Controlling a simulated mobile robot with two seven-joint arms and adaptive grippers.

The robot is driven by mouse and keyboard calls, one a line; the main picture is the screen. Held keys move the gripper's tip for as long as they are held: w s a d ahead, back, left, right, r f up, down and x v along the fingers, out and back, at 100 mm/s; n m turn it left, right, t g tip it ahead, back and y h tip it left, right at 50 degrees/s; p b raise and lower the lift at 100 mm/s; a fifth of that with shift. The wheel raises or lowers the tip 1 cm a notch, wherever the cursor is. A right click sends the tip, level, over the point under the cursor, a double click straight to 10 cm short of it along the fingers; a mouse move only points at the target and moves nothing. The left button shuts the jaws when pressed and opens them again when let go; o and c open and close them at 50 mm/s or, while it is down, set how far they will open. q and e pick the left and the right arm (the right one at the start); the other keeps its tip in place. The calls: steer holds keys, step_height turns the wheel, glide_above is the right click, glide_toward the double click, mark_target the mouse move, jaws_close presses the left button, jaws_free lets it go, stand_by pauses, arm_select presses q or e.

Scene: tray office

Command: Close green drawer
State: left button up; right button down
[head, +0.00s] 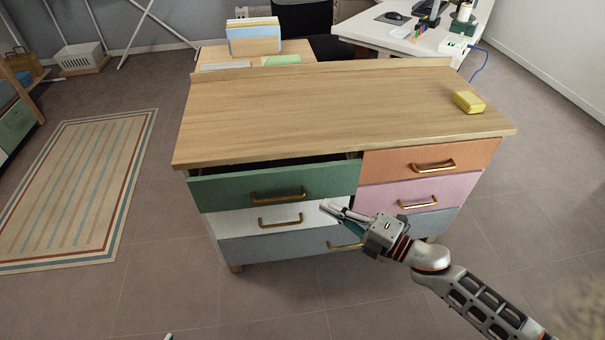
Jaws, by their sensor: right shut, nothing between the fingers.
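The green drawer (228,194) is at the top left of a wooden-topped dresser. It stands partly open, with a dark gap showing between its front and the top. Its brass handle (278,196) is on the front. My right gripper (326,208) comes in from the lower right and is shut and empty. In the picture its fingertips lie just below the green drawer's right part, over the white drawer front; whether they touch anything cannot be told. A small tip at the bottom edge (169,337) appears to be my left gripper, almost all out of frame.
The dresser top (330,110) is clear except for a yellow block (468,102) at the right. The white drawer (238,222), orange drawer (400,164) and pink drawer (385,198) look shut. A striped rug (75,190) lies at left. The floor in front is free.

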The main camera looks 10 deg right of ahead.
steer(key=b, duration=0.1)
glide_toward(283, 173)
steer(key=s+a+x, duration=0.1)
steer(key=x, duration=0.4)
steer(key=shift+w+d+f, duration=0.15)
steer(key=shift+w+d, duration=0.1)
steer(key=shift+w, duration=0.35)
arm_select(q)
steer(key=shift+w+r, duration=0.1)
steer(key=shift+w, duration=0.2)
arm_select(e)
steer(key=shift+w, duration=0.15)
